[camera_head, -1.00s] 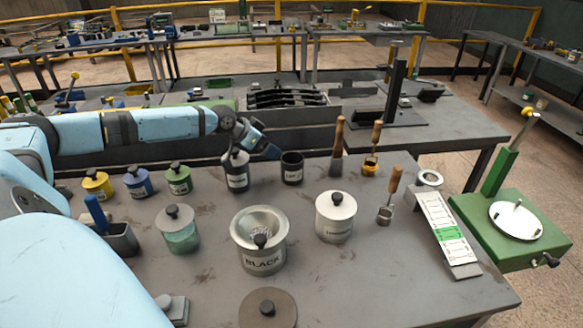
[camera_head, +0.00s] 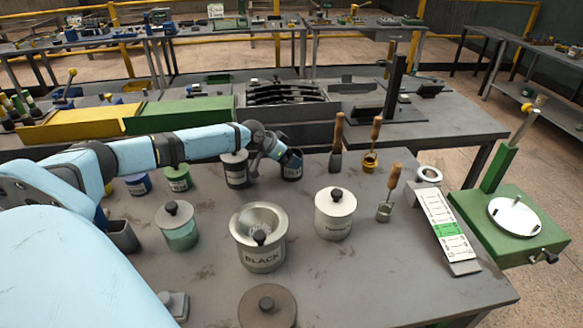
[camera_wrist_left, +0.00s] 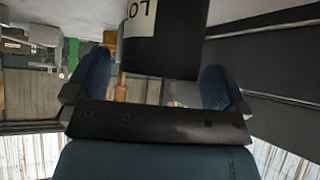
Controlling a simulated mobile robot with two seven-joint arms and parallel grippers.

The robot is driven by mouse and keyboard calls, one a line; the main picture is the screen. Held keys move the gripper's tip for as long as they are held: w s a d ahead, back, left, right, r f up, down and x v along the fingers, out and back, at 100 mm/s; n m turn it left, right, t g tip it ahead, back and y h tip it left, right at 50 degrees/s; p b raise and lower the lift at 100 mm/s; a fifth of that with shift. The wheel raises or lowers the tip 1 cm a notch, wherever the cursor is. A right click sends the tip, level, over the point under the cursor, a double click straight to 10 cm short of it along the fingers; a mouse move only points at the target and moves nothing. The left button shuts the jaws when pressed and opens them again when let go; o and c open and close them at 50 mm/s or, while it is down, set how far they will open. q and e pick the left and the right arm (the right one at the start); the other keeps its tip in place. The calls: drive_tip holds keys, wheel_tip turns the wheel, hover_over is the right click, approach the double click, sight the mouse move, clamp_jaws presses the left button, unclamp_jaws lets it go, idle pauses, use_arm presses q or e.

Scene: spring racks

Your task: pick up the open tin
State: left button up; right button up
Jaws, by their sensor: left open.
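The open tin (camera_head: 293,172) is a small dark can with a pale label, standing towards the back of the table in the head view. In the left wrist view the dark tin (camera_wrist_left: 165,45) with part of its label fills the space between the fingers. My left gripper (camera_head: 281,157) is at the tin. Its blue-padded fingers (camera_wrist_left: 160,85) are apart, one on each side of the tin. A gap shows beside the left finger; whether the right finger touches the tin I cannot tell. My right gripper is not in view.
A dark lidded tin (camera_head: 235,170) stands close left of the open tin. Wooden-handled tools (camera_head: 337,150) stand to the right. A large tin marked BLACK (camera_head: 260,255) and a white lidded tin (camera_head: 334,222) stand in front.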

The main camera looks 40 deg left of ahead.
use_arm(q)
drive_tip(key=shift+x, duration=1.15)
drive_tip(key=c, duration=1.1)
